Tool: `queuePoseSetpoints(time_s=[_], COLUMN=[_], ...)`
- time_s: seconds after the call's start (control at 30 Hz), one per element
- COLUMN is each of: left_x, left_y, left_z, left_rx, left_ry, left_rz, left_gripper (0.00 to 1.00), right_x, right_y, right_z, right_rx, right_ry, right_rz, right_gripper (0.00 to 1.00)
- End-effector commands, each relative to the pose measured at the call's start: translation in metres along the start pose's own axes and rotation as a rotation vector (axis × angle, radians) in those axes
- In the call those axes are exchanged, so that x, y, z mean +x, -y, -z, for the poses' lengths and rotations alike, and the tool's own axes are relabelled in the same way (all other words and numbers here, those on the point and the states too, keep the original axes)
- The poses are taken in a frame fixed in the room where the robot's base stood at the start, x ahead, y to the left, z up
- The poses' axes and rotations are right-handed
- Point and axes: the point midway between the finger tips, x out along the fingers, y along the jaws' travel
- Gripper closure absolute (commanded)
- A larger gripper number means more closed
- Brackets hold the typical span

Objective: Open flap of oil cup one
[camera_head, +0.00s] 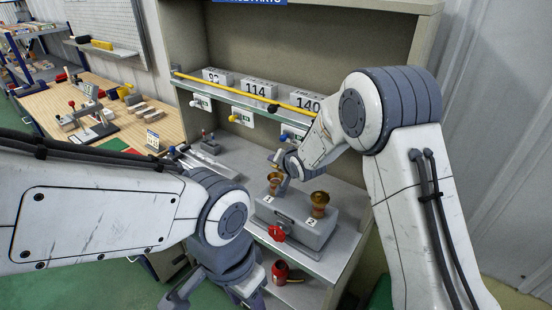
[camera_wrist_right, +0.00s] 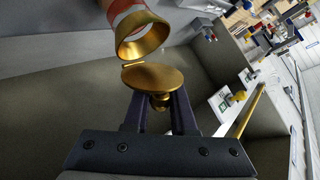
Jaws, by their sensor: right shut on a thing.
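Oil cup one (camera_head: 275,180) is a brass cup marked 1 on the left of a grey block. In the right wrist view the cup (camera_wrist_right: 140,38) shows its brass rim and a reddish band. Its round brass flap (camera_wrist_right: 153,77) stands swung away from the rim, joined at a hinge on the left. My right gripper (camera_wrist_right: 159,103) is shut on the flap's small knob, behind the disc. In the head view my right gripper (camera_head: 283,164) is at the cup, partly hidden by its wrist. My left gripper (camera_head: 208,297) hangs low at the bottom edge, its fingers apart, touching nothing visible.
Brass oil cup two (camera_head: 319,204) stands right of cup one on the grey block (camera_head: 296,228), which has a red knob (camera_head: 277,234) in front. Numbered boxes (camera_head: 255,88) and a yellow rod (camera_head: 245,95) are behind. A red object (camera_head: 281,270) sits on the lower shelf.

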Motion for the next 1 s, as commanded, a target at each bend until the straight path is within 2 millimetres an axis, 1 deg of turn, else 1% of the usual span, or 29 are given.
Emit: queuePoseSetpoints(time_s=[0.13,0.6,0.63,0.7,1.0], left_x=[-0.0045,-0.0048,-0.0048,-0.0048,-0.0046], left_y=[-0.0003,-0.0004,-0.0004,-0.0004,-0.0003], left_z=[0.0002,0.0002,0.0002,0.0002,0.0002], left_rx=[0.000,0.000,0.000,0.000,0.000], left_ry=[0.000,0.000,0.000,0.000,0.000], left_rz=[0.000,0.000,0.000,0.000,0.000], left_gripper=[0.50,0.50,0.50,0.50,0.50], right_x=[-0.0001,0.0007,0.0007,0.0007,0.0004], right_y=[-0.0007,-0.0009,-0.0009,-0.0009,-0.0005], right_z=[0.0012,0.0002,0.0002,0.0001,0.0003], right_rx=[0.021,0.028,0.028,0.028,0.027], right_ry=[0.019,0.027,0.027,0.027,0.026], right_rz=[-0.001,0.000,0.000,0.000,0.001], right_gripper=[1.00,1.00,0.69,0.46,0.46])
